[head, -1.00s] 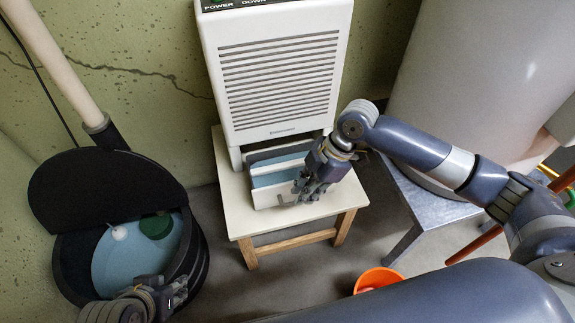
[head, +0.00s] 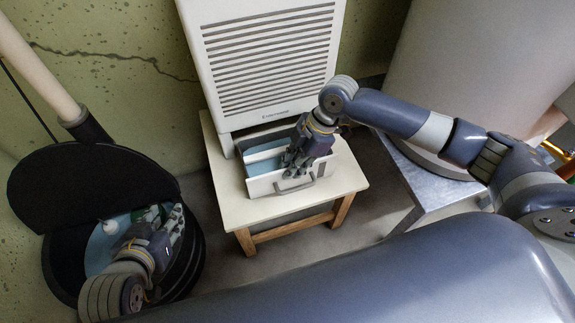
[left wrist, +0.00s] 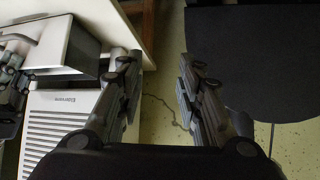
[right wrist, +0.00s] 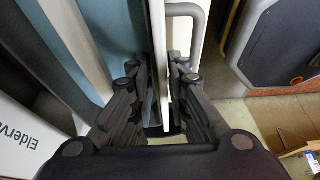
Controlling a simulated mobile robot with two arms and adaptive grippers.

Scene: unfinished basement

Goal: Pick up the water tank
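The water tank (head: 262,186) is a white, open-topped box with bluish water inside and a grey handle on its front. It sits on the small table, pulled partly out from under the white dehumidifier (head: 265,60). My right gripper (head: 296,168) is over the tank's front wall. In the right wrist view my right gripper (right wrist: 160,95) has its fingers closed on both sides of that white wall, next to the handle (right wrist: 188,12). My left gripper (head: 172,225) is above the round black sump pit at the left. In the left wrist view its fingers (left wrist: 158,80) are apart and empty.
The sump pit (head: 196,262) has its black lid (head: 85,190) propped up and a pipe beside it. The wooden-legged table (head: 235,207) has bare top around the tank. A large pale cylinder (head: 455,60) stands on a metal stand (head: 440,190) at right.

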